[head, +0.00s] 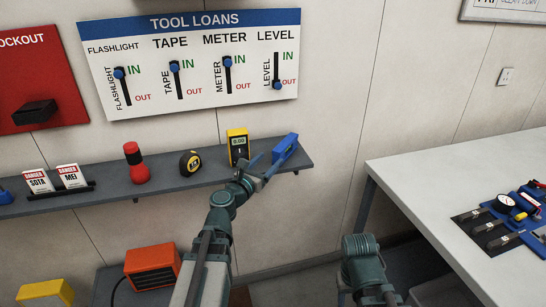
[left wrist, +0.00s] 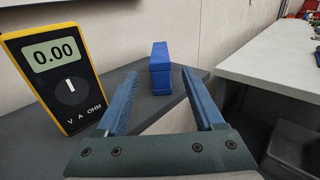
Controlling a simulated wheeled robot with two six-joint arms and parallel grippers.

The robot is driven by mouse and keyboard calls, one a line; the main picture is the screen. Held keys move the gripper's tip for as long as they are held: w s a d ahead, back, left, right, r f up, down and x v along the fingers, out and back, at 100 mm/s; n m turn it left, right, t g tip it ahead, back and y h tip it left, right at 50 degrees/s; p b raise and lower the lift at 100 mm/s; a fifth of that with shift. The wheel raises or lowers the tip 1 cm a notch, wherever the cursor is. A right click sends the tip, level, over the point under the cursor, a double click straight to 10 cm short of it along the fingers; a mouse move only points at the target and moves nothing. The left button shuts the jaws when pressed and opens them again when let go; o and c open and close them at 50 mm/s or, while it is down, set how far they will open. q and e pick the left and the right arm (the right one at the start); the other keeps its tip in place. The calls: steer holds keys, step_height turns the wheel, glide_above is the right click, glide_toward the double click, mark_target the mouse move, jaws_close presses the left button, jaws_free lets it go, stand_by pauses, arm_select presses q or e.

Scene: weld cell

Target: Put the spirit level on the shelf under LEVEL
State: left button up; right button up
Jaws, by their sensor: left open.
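The blue spirit level (head: 285,148) rests on the right end of the grey shelf (head: 225,172), below the LEVEL label (head: 276,35). It also shows as a blue block in the left wrist view (left wrist: 160,67), seen nearly end-on. My left gripper (head: 265,169) is open and empty at the shelf's front. In the left wrist view its fingers (left wrist: 161,78) point toward the level, which shows beyond and between the tips, apart from them. My right gripper is out of view; only part of my right arm shows at the bottom.
The yellow meter (head: 238,147) stands close left of the level. A tape measure (head: 190,162) and red flashlight (head: 136,163) stand farther left. On the TOOL LOANS board (head: 196,100), the LEVEL slider (head: 277,85) is at OUT; the others are up at IN. A white table (head: 450,190) is at right.

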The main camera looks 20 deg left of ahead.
arm_select(q)
steer(key=shift+s, duration=0.15)
steer(key=s+d+f+m+g+h, duration=0.2)
steer(key=s+d+f+m+g, duration=0.15)
steer(key=d+m, duration=0.35)
steer(key=s+d+f+m+g+h, duration=0.1)
steer(key=s+d+f+m+g, duration=0.2)
steer(key=d+m, duration=0.35)
steer(key=s+d+f+m+g+h, duration=0.1)
steer(key=d+f+m+g+h, duration=0.15)
steer(key=d+f+m, duration=0.45)
steer(key=s+d+f+m+g+y, duration=0.3)
steer(key=s+d+f+m+g, duration=0.15)
steer(key=s+m, duration=0.35)
steer(key=s+a+f+m+g+y, duration=0.4)
steer(key=s+a+m+y, duration=0.1)
steer(key=s+m+y, duration=0.2)
steer(key=shift+s+a+m, duration=0.35)
steer(key=shift+s+m, duration=0.55)
steer(key=shift+m, duration=0.15)
steer(key=shift+r+g, duration=0.1)
steer(key=shift+g, duration=0.15)
